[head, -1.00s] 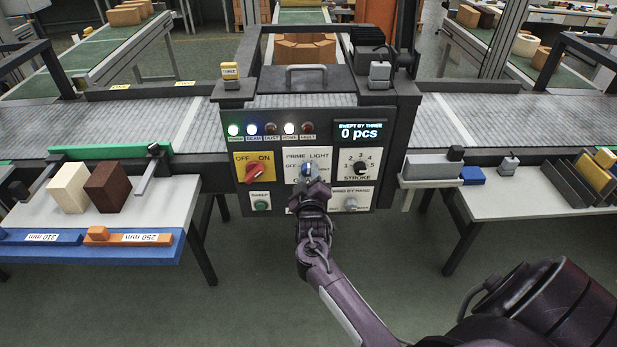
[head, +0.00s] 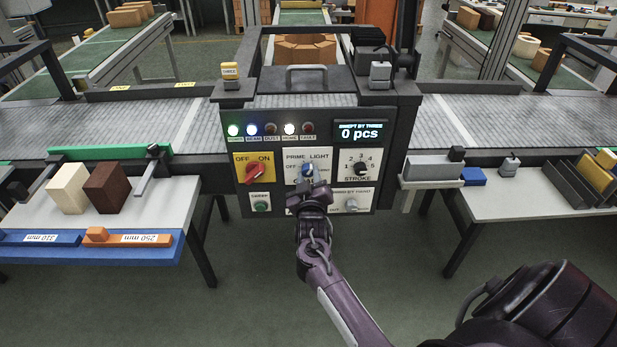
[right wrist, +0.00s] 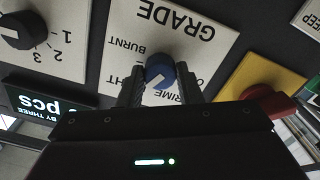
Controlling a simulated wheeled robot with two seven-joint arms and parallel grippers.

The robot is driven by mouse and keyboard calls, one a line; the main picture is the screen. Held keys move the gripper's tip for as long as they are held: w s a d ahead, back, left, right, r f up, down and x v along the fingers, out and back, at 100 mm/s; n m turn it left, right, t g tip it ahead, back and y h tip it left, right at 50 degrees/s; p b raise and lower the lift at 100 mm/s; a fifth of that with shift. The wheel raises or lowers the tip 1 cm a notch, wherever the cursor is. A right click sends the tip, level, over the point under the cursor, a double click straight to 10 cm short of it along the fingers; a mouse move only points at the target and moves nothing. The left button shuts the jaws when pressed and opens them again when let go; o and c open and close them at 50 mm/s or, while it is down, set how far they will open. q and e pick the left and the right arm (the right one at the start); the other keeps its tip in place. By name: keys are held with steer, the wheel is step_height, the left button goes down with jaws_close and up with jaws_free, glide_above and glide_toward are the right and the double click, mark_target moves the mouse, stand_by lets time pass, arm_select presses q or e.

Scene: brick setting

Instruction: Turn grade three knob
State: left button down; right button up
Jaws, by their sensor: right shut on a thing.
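The grade knob (head: 307,171) is a blue round knob on a white plate on the dark control panel; the plate reads PRIME, LIGHT and OFF in the head view. In the right wrist view the knob (right wrist: 160,70) sits under the upside-down word GRADE, near BURNT. Its pale mark points down and left there. My right gripper (right wrist: 160,82) is shut on the knob, one finger on each side; in the head view the gripper (head: 312,184) covers the plate's lower part. My left gripper is in neither view.
A red switch on a yellow plate (head: 258,169) is left of the knob, and a black stroke knob (head: 360,168) is right. A green button (head: 261,207) and a grey knob (head: 351,204) sit below. The display (head: 360,133) reads 0 pcs.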

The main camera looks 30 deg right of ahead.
steer(key=shift+f, duration=0.15)
steer(key=o, duration=1)
steer(key=shift+c, duration=0.2)
steer(key=b+v, duration=0.1)
steer(key=v, duration=0.7)
steer(key=shift+w, duration=0.1)
steer(key=s+a+f+n+g+y, duration=0.1)
steer(key=s+a+f+g+y, duration=0.2)
steer(key=f, duration=0.7)
steer(key=s+a+f+n+g+y, duration=0.15)
steer(key=s+a+f, duration=0.25)
steer(key=f, duration=0.6)
steer(key=s+a+f+n+g+y, duration=0.1)
steer(key=s+a+f+y, duration=0.25)
steer(key=f, duration=0.75)
steer(key=s+f+g, duration=0.3)
steer(key=s+f, duration=0.3)
steer(key=s, duration=0.5)
steer(key=s+f+g, duration=0.3)
steer(key=s+f, duration=0.3)
steer(key=s, duration=0.6)
steer(key=s+f+g+y, duration=0.1)
steer(key=s+f+g, duration=0.2)
steer(key=s+f, duration=0.3)
steer(key=s, duration=0.5)
steer(key=shift+s+a+f, duration=0.15)
steer(key=shift+a+f, duration=0.15)
steer(key=shift+f, duration=0.05)
